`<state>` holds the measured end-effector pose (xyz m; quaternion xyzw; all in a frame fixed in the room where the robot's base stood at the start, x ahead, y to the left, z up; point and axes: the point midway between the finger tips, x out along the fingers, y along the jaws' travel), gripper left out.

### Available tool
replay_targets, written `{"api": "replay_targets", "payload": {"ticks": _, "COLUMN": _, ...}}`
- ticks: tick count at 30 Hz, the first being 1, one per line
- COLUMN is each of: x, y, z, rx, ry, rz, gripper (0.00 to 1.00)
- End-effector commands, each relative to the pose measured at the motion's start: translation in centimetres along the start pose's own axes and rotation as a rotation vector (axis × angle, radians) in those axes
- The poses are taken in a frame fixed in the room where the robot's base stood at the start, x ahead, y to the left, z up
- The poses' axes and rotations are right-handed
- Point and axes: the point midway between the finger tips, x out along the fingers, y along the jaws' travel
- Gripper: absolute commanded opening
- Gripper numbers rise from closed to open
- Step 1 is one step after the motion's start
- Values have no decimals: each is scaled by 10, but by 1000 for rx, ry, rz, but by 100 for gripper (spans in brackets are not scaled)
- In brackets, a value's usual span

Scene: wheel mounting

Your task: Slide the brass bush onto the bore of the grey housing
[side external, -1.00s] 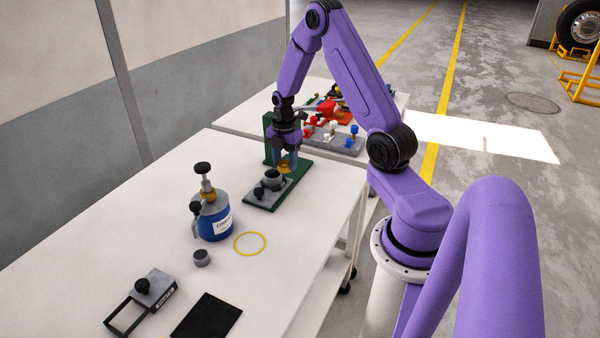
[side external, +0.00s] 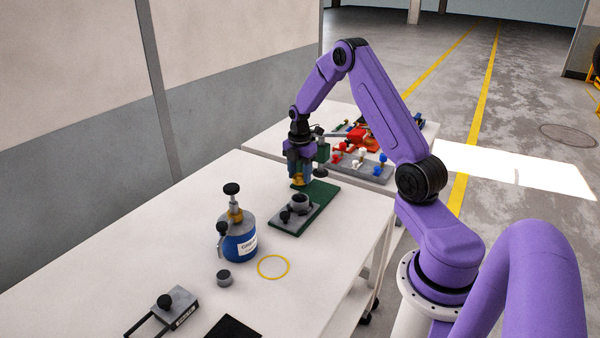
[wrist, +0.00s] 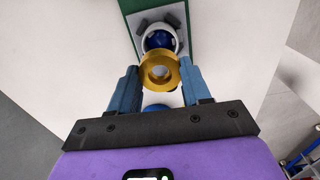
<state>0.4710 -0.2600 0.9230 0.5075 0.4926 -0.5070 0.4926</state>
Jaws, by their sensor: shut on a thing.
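My gripper (side external: 298,178) is shut on the brass bush (side external: 298,181) and holds it above the green plate. In the wrist view the bush (wrist: 147,73) is a gold ring between the blue fingertips, its hole facing the camera. The grey housing (side external: 301,201) stands on the green plate (side external: 322,190), nearer the camera than the bush. The bush is apart from it in the side view. Beyond the bush, the wrist view shows a pale ring with a blue middle; I cannot tell if it is the bore.
A blue canister (side external: 240,245) stands left of the green plate, near a yellow ring (side external: 274,267) and a small grey cylinder (side external: 224,279). A grey block with a black knob (side external: 177,305) lies at front left. A second table behind holds red, white and blue parts. White tabletop between is clear.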

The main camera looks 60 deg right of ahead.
Motion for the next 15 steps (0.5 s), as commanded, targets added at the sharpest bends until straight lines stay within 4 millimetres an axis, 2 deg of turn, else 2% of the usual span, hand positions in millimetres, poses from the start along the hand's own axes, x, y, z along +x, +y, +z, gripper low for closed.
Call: {"api": "replay_targets", "payload": {"ticks": 15, "x": 42, "y": 0, "z": 0, "rx": 0, "ry": 1, "rz": -1, "gripper": 11}}
